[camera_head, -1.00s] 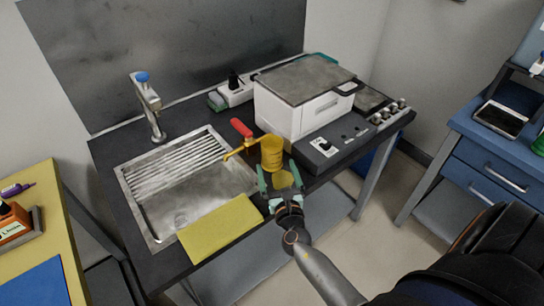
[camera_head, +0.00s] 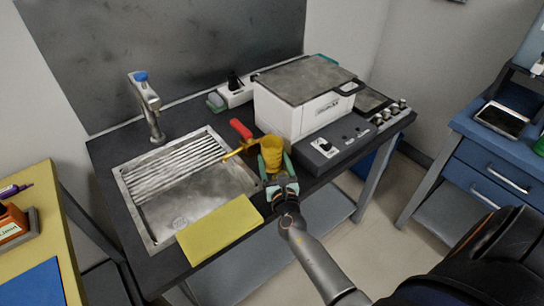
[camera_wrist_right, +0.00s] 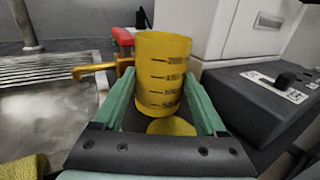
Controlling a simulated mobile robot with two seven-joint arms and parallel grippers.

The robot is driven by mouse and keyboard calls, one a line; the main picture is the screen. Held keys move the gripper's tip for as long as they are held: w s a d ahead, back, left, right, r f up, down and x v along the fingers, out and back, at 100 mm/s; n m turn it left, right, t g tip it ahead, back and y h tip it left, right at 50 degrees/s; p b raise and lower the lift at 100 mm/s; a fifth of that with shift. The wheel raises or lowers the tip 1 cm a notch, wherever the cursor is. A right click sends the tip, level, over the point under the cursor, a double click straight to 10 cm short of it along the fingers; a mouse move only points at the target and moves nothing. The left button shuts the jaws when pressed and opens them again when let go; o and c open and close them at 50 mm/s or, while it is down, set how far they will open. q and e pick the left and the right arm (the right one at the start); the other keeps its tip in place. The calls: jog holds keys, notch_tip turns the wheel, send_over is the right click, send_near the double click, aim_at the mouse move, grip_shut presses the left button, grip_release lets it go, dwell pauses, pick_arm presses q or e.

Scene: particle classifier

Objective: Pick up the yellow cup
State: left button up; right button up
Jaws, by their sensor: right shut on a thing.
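The yellow cup (camera_head: 272,150) with dark measuring marks stands upright on the dark counter, between the sink and the white box. It also shows in the right wrist view (camera_wrist_right: 162,70). My right gripper (camera_head: 276,170) has its green fingers on both sides of the cup and is shut on it. In the right wrist view a flat yellow round piece (camera_wrist_right: 171,127) lies between the fingers at the cup's near side; I cannot tell if it is part of the cup. My left gripper is not in view.
A red-handled tool (camera_head: 241,129) with an orange-yellow shaft lies close left of the cup. The metal sink (camera_head: 185,212) is to the left, with a yellow cloth (camera_head: 220,229) at its front edge. The white box (camera_head: 290,115) and black control panel (camera_head: 322,148) stand close right.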

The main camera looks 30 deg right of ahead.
jog(key=c, duration=0.7)
jog(key=shift+c, duration=0.2)
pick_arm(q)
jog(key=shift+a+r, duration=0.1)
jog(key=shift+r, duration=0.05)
pick_arm(e)
jog(key=shift+r, duration=0.2)
